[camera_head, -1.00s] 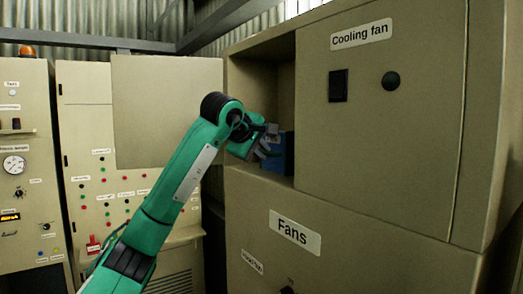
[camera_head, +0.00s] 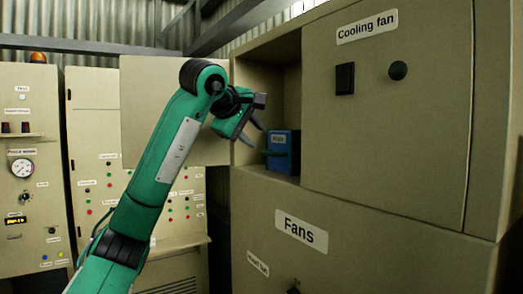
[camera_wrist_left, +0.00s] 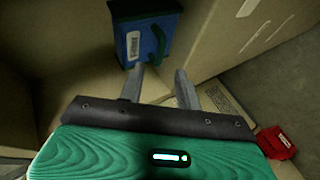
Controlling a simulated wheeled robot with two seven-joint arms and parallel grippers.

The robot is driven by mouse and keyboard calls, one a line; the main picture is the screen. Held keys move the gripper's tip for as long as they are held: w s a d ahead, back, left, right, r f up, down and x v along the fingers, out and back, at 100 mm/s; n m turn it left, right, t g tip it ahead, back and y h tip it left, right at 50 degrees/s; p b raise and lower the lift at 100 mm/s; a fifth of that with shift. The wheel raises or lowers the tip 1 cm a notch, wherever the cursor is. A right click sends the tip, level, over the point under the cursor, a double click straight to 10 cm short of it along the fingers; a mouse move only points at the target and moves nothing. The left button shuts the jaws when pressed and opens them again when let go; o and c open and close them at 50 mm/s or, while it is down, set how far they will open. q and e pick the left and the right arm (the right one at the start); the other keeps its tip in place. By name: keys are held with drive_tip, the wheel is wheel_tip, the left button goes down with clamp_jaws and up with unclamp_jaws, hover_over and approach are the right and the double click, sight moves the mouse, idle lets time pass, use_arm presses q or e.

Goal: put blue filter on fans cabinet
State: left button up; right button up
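The blue filter (camera_head: 283,152) is a blue box with a white label and a dark green handle. It stands in the open recess of the fans cabinet (camera_head: 258,215), left of the Cooling fan panel. It also shows at the top of the left wrist view (camera_wrist_left: 146,40). My left gripper (camera_head: 254,133) is just outside the recess, left of the filter. Its two fingers (camera_wrist_left: 164,84) are spread with nothing between them, and it looks apart from the filter. My right gripper is in neither view.
The Cooling fan panel (camera_head: 390,120) with a black switch and knob fills the right. Control cabinets (camera_head: 32,170) with buttons and a gauge stand at the left. A red object (camera_wrist_left: 275,142) lies low at the right of the left wrist view.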

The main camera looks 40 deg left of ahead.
use_arm(q)
drive_tip(key=shift+b+v, duration=0.3)
drive_tip(key=shift+v, duration=1.25)
